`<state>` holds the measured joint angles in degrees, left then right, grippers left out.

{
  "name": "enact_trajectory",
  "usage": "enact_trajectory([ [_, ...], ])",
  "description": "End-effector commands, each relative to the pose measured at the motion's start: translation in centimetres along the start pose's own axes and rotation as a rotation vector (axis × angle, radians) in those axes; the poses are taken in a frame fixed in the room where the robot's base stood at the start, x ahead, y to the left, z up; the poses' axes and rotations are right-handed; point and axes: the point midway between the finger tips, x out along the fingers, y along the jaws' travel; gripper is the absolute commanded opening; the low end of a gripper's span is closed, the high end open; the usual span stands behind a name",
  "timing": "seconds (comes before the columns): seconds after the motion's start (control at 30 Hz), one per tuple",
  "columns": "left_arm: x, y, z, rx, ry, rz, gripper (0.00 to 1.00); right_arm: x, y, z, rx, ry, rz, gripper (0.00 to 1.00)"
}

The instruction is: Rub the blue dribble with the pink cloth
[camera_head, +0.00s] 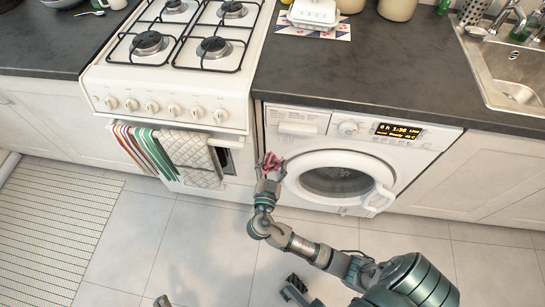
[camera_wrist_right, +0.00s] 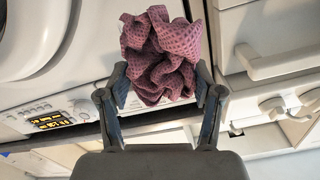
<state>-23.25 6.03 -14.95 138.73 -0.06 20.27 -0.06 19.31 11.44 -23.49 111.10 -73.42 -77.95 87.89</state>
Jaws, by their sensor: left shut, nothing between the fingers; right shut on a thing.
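The pink cloth (camera_head: 271,162) is crumpled and held in my right gripper (camera_head: 269,176), by the upper left front of the washing machine (camera_head: 300,122), left of its round door. In the right wrist view the pink cloth (camera_wrist_right: 162,50) bulges out between the two fingers of my right gripper (camera_wrist_right: 163,88), which is shut on it. I cannot tell whether the cloth touches the washer front. I cannot make out the blue dribble in either view; the cloth and gripper cover part of the front. Only a tip of my left gripper (camera_head: 163,301) shows at the bottom edge, empty.
The washer door (camera_head: 338,180) is closed. A stove (camera_head: 175,70) with towels (camera_head: 190,155) on its front rail stands left of the washer. The dark counter (camera_head: 385,65) runs above, with a sink (camera_head: 515,75) at right. The tiled floor (camera_head: 200,240) is open.

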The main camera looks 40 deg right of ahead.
Motion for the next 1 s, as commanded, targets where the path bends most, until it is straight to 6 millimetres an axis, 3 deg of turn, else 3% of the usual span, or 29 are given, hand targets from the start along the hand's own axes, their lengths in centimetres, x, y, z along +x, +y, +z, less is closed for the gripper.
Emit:
enact_trajectory([
  [0.57,-0.1,0.0,0.1,0.0,-0.001,0.0,0.0,0.1,0.0,0.0,0.0,0.001,0.0,0.38],
  [1.0,-1.0,-0.2,1.9,-0.005,-0.025,-0.005,0.0,4.6,0.0,0.2,-0.002,0.0,0.004,0.38],
])
